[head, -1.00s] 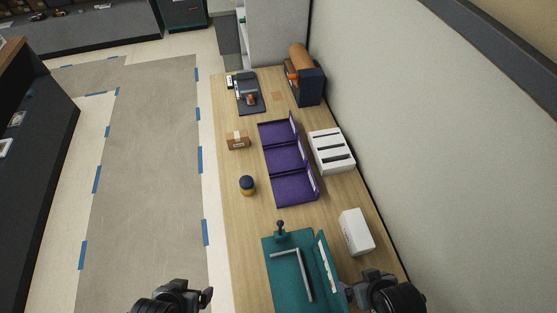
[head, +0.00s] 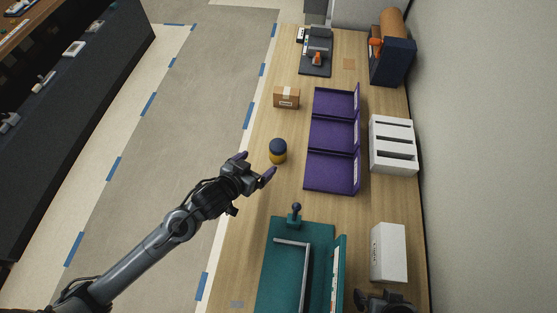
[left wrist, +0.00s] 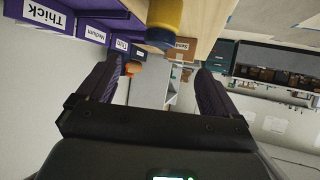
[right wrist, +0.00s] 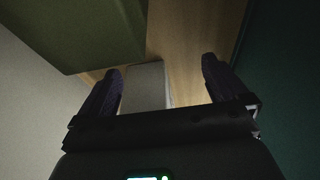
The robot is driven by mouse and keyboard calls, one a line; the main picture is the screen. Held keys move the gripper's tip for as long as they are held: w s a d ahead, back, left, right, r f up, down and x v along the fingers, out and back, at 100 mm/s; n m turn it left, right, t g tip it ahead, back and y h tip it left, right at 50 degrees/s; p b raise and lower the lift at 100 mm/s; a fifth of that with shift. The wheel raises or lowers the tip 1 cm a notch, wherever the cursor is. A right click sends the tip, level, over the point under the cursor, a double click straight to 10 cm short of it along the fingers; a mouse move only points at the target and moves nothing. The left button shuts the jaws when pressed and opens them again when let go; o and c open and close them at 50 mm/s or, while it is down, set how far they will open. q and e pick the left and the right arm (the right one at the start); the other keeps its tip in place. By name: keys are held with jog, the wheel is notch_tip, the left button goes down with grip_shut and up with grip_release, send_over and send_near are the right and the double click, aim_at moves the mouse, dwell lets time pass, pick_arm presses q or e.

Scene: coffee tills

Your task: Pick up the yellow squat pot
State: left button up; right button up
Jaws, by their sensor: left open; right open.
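The yellow squat pot (head: 278,156) has a dark blue lid and stands upright on the wooden table near its left edge. My left gripper (head: 254,164) is open and empty just left of the pot, its fingers pointing toward it. In the left wrist view the pot (left wrist: 164,18) shows at the top, beyond and between the open fingers (left wrist: 156,82). My right gripper (right wrist: 161,85) is open and empty in the right wrist view. In the head view only a dark part of it shows at the bottom edge.
Purple trays (head: 331,170) stand right of the pot. A cardboard box (head: 287,97) is behind it. A teal press (head: 283,228) with a knobbed lever is in front. A white box (head: 389,251) and white slotted rack (head: 393,146) stand along the wall. Bare wood surrounds the pot.

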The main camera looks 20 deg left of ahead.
aim_at(277, 145)
pick_arm(q)
jog(key=shift+w+r+x, duration=0.1)
jog(key=shift+r+x, duration=0.05)
jog(key=shift+x, duration=1.85)
jog(key=shift+w+r+x, duration=0.1)
jog(key=shift+x, duration=1.9)
jog(key=shift+r+x, duration=0.15)
jog(key=shift+x, duration=1.8)
jog(key=c, duration=1.3)
jog(key=shift+c, duration=1.1)
